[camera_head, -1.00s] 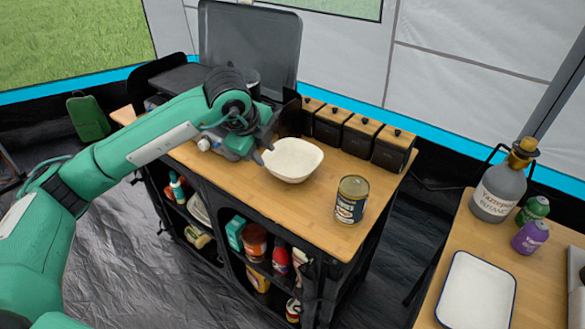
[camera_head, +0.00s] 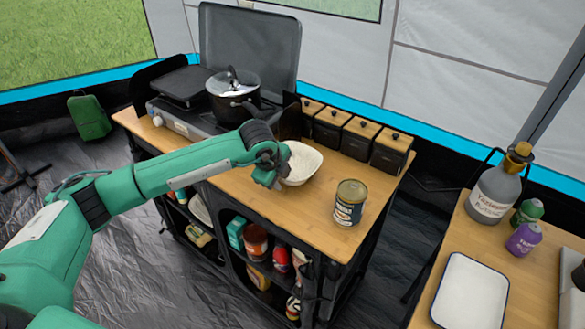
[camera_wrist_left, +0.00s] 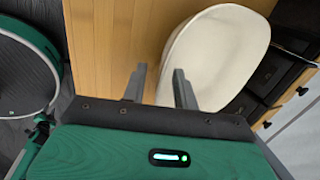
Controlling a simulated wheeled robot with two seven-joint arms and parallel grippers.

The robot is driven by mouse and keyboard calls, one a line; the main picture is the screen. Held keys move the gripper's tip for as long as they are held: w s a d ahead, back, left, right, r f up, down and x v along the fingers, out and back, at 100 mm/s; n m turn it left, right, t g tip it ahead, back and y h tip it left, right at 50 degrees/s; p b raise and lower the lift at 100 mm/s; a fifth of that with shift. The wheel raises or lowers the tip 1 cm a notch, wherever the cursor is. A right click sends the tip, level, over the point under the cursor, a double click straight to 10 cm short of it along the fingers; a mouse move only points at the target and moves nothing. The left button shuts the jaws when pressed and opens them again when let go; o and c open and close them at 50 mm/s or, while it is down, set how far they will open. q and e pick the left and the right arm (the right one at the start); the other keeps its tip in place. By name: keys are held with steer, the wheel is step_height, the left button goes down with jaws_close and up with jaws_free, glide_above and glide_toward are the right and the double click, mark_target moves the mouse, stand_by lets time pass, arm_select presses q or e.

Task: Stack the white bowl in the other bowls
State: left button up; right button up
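In that view the left gripper's two fingers (camera_wrist_left: 160,72) are apart. One finger overlaps the bowl's near side and the other is over bare wood, with the bowl's edge between them in the picture. I cannot tell whether they touch the bowl. No other bowls are clearly visible. My right gripper is not in view.
A tin can (camera_head: 349,203) stands right of the bowl on the counter (camera_head: 315,218). Black boxes with wooden lids (camera_head: 358,133) line the back edge. A pot (camera_head: 233,97) sits on the stove at left. A white tray (camera_head: 470,290) and bottle (camera_head: 494,193) are on the right table.

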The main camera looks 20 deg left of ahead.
arm_select(q)
steer(key=shift+f, duration=0.15)
jaws_close()
